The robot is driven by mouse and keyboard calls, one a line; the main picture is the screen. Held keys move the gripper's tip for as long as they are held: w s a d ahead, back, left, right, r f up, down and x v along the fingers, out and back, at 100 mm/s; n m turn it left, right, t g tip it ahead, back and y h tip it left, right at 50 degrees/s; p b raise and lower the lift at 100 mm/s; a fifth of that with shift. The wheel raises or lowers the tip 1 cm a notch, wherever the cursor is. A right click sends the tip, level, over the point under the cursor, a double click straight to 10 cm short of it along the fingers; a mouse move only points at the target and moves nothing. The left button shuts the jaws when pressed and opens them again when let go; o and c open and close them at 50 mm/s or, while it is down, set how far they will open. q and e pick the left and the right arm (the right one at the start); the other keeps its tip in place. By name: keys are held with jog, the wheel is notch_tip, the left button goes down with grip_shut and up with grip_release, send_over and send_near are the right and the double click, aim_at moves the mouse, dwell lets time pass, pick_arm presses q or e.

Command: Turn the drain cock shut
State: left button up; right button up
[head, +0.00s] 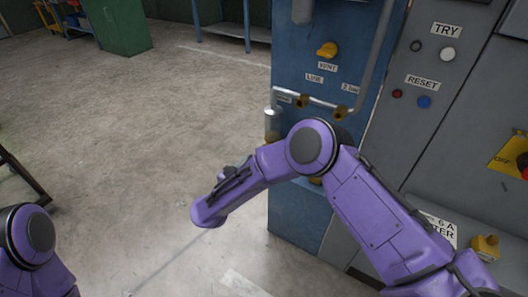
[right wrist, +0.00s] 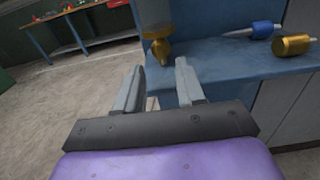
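No readable label in either view names the drain cock, so I cannot tell which fitting it is. In the right wrist view a brass fitting (right wrist: 158,44) with a round knob stands at the blue panel's edge, beyond my fingertips. My right gripper (right wrist: 160,66) is open and empty, its two grey fingers apart and not visibly touching the fitting. In the head view my right arm crosses in front of the blue panel (head: 300,222) and hides part of its lower fittings. My left gripper is out of view; only part of my left arm shows at lower left.
A yellow knob (head: 327,49) marked VENT and a grey pipe (head: 318,101) with brass fittings are on the panel. A blue-handled part (right wrist: 262,29) and a brass cylinder (right wrist: 291,45) lie right of the gripper. Open floor (head: 150,130) spreads left; a green cabinet (head: 118,27) stands far back.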

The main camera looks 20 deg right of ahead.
jog(key=x, duration=0.7)
jog(key=shift+c, duration=0.3)
jog(key=c, duration=0.6)
jog(key=n, duration=0.3)
jog(key=shift+f+b, duration=0.1)
jog(key=shift+b, duration=0.2)
jog(key=shift+c, duration=0.2)
jog(key=n, duration=0.3)
jog(key=shift+a, duration=0.1)
jog(key=o, duration=0.7)
